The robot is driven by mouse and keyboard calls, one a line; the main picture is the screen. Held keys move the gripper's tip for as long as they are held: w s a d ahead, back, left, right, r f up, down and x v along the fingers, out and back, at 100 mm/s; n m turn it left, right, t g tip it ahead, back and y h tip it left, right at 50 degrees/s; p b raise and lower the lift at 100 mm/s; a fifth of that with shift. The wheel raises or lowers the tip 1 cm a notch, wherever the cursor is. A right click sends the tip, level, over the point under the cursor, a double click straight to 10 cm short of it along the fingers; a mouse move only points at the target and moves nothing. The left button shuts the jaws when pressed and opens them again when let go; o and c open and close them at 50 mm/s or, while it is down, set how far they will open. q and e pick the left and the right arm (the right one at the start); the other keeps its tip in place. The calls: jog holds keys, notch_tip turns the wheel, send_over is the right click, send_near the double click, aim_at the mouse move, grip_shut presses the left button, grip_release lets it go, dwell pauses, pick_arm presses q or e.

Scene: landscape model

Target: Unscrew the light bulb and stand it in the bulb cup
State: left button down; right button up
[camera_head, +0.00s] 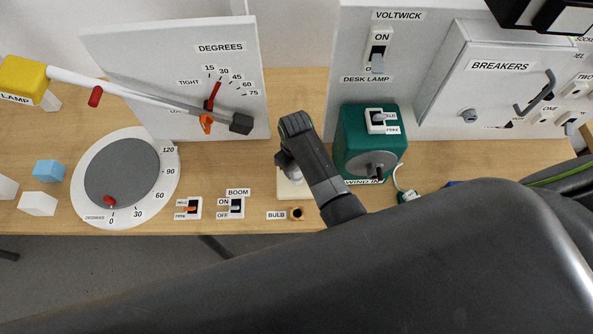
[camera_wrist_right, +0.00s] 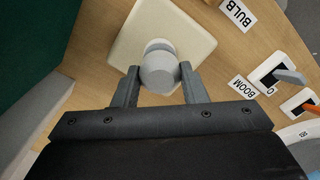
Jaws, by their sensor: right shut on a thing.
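The light bulb (camera_wrist_right: 160,74) shows in the right wrist view as a pale grey round shape. It sits over a white collar on the cream square base (camera_wrist_right: 196,43). My right gripper (camera_wrist_right: 160,82) is shut on the bulb, one finger at each side. In the head view the base (camera_head: 291,190) is mostly hidden under my right gripper (camera_head: 289,160). The bulb cup (camera_head: 297,213) is a small round holder with a dark opening beside the BULB label, near the table's front edge. No bulb shows in it. My left gripper is not in view.
A green winding box (camera_head: 355,150) stands close to the right of the gripper. The BOOM switch (camera_head: 236,207) and another switch (camera_head: 194,208) lie left of the cup. A round dial (camera_head: 130,175) and the boom arm (camera_head: 130,92) are further left.

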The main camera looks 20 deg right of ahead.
jog(key=shift+r, duration=0.45)
jog(key=shift+r, duration=2.45)
